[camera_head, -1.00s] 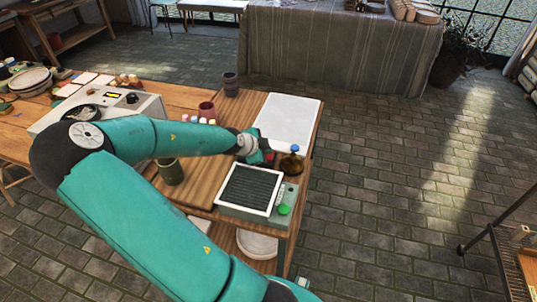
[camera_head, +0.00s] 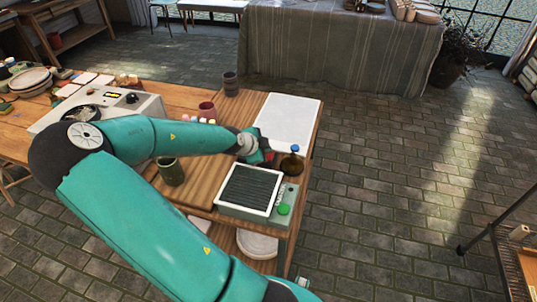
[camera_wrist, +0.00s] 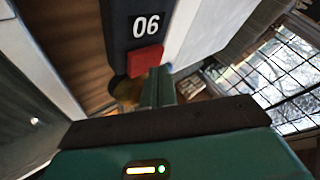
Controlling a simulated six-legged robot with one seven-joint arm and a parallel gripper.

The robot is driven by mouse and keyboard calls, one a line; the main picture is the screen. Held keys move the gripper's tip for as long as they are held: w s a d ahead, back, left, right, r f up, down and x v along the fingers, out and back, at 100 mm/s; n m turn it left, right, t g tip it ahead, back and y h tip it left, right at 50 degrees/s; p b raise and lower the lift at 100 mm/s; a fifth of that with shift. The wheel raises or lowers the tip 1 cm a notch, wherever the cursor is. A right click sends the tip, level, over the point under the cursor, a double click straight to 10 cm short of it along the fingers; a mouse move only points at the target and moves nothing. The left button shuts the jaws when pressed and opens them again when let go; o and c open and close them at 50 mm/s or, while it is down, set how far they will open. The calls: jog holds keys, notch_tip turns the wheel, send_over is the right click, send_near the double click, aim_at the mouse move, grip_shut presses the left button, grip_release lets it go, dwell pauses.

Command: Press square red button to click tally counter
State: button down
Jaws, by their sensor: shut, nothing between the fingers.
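The tally counter (camera_wrist: 136,25) is dark, with a white "06" display. Its square red button (camera_wrist: 146,60) shows just below the display in the wrist view. My gripper (camera_wrist: 160,77) is shut and empty, with its teal fingers near the lower right edge of the button. I cannot tell whether the fingertips touch it. In the head view my gripper (camera_head: 262,151) is over the right part of the wooden table, and it largely hides the counter; a bit of red shows beside it.
A device with a dark grille (camera_head: 249,189) and a green button (camera_head: 283,209) stands in front of my gripper. A brown bottle with a blue top (camera_head: 292,162) stands close on the right. A white board (camera_head: 287,122) lies behind, and a dark green cup (camera_head: 171,172) stands left.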

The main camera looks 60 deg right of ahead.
jog(key=shift+r, duration=0.45)
jog(key=shift+r, duration=2.5)
